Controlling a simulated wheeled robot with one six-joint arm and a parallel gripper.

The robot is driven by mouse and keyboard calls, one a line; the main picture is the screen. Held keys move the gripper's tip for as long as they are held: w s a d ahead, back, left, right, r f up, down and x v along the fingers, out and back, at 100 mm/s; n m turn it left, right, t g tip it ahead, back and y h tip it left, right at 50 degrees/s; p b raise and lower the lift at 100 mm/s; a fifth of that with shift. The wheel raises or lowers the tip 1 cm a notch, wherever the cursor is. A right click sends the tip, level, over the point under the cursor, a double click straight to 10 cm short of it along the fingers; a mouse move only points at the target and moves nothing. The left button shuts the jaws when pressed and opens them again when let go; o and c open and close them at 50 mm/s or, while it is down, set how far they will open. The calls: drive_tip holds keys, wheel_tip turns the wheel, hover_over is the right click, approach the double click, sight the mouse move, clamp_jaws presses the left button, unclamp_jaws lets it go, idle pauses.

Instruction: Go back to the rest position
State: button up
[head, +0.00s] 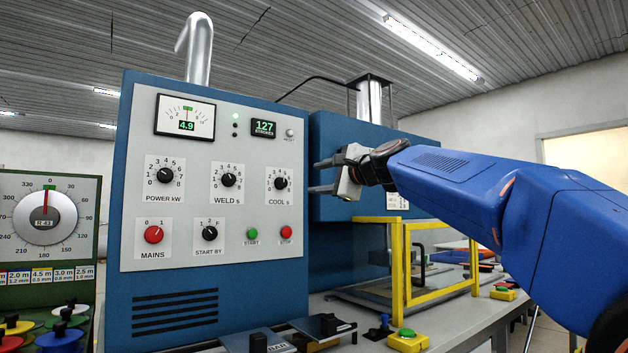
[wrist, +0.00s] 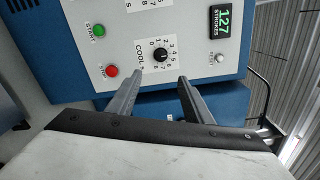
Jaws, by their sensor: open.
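My gripper (head: 318,176) is open and empty in the head view. It is raised in front of the right side of the blue welder cabinet (head: 175,305), near the COOL knob (head: 281,184). In the wrist view the two fingers of my gripper (wrist: 155,88) stand apart with nothing between them. They point toward the control panel (wrist: 150,30), close to the COOL knob (wrist: 160,54) and the red STOP button (wrist: 111,71). I cannot tell from the wrist view whether the fingertips touch the panel.
A yellow guard frame (head: 401,270) stands on the bench below my arm. A green box with a round dial (head: 45,218) is at the left. Green-topped yellow button boxes (head: 407,341) and dark plates (head: 322,326) lie on the bench. Space above my arm looks free.

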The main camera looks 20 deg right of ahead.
drive_tip(key=shift+s, duration=0.1)
idle(0.4)
drive_tip(key=s+a+f+n+g+h, duration=0.1)
drive_tip(key=s+f+n+g, duration=0.15)
drive_tip(key=s+f, duration=0.6)
drive_tip(key=s+a+f+n+g, duration=0.2)
drive_tip(key=s+f+n, duration=0.15)
drive_tip(key=f, duration=0.95)
drive_tip(key=s+a+f+n+g+h, duration=0.1)
drive_tip(key=s+f+n+g, duration=0.25)
drive_tip(key=s+f, duration=0.45)
drive_tip(key=s+d+f+n+g+h, duration=0.1)
drive_tip(key=s+f+n, duration=0.1)
drive_tip(key=s+f, duration=0.4)
drive_tip(key=s+d+f+n+g+h, duration=0.1)
drive_tip(key=s+f, duration=0.6)
drive_tip(key=f, duration=0.7)
drive_tip(key=s+d+f+n+g+h, duration=0.1)
drive_tip(key=s+f+n, duration=0.4)
drive_tip(key=f, duration=0.5)
drive_tip(key=shift+s+d+g+h, duration=0.3)
drive_tip(key=shift+s+d+g, duration=0.45)
drive_tip(key=shift+d, duration=0.3)
